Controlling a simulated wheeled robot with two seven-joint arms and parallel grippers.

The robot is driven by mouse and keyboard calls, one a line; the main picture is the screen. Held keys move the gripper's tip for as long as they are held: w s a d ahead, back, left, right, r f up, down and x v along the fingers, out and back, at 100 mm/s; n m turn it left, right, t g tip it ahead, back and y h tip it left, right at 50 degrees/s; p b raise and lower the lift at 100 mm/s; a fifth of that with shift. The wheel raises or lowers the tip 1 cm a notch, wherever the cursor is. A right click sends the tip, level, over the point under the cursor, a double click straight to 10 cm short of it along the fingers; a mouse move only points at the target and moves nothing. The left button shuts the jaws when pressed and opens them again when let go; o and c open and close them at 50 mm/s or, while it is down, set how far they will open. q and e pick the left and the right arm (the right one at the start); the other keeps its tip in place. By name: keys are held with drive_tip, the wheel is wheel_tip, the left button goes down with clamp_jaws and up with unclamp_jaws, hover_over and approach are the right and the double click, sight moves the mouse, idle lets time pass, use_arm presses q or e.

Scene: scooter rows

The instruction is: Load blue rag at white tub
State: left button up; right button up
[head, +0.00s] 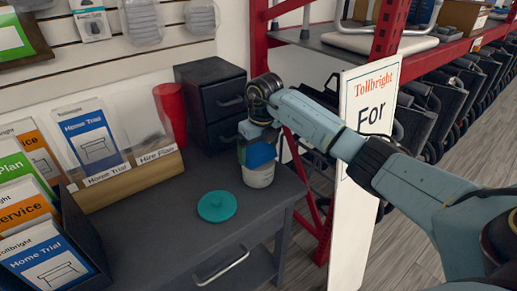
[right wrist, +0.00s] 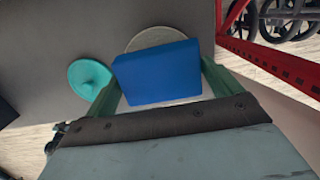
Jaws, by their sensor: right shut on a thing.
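The blue rag (head: 261,155) is a small blue block-like piece between the fingers of my right gripper (head: 259,147), which points down and is shut on it. In the right wrist view the rag (right wrist: 157,72) spans between the two green fingers. The white tub (head: 258,177) stands on the dark desk directly below the rag. Its round pale rim (right wrist: 150,36) shows behind the rag in the right wrist view. I cannot tell whether the rag's lower edge is inside the tub or just above it. My left gripper is not in view.
A round teal lid with a knob (head: 216,206) lies on the desk (head: 165,232), left of the tub. A black drawer unit (head: 212,98) and a red cup (head: 171,110) stand behind. A wooden card holder (head: 130,182) is at left. A white sign (head: 355,200) stands right of the desk.

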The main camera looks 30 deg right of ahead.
sight(257, 149)
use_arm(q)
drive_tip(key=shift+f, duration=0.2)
use_arm(e)
drive_tip(key=shift+f, duration=0.45)
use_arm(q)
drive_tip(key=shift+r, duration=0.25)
use_arm(e)
drive_tip(key=shift+s+f, duration=0.1)
drive_tip(key=shift+f, duration=0.05)
idle(1.1)
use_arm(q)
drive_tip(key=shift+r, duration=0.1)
use_arm(e)
drive_tip(key=shift+r+p, duration=0.85)
drive_tip(key=shift+r, duration=0.2)
drive_tip(key=shift+r+p, duration=0.7)
drive_tip(key=shift+r, duration=0.15)
drive_tip(key=shift+r+p, duration=0.7)
drive_tip(key=shift+r, duration=0.1)
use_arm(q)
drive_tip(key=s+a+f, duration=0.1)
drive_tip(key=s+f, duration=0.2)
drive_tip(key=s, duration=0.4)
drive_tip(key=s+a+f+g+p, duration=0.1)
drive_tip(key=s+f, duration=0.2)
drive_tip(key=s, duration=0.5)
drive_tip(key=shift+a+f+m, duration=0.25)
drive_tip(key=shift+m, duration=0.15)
use_arm(e)
drive_tip(key=shift+r, duration=0.9)
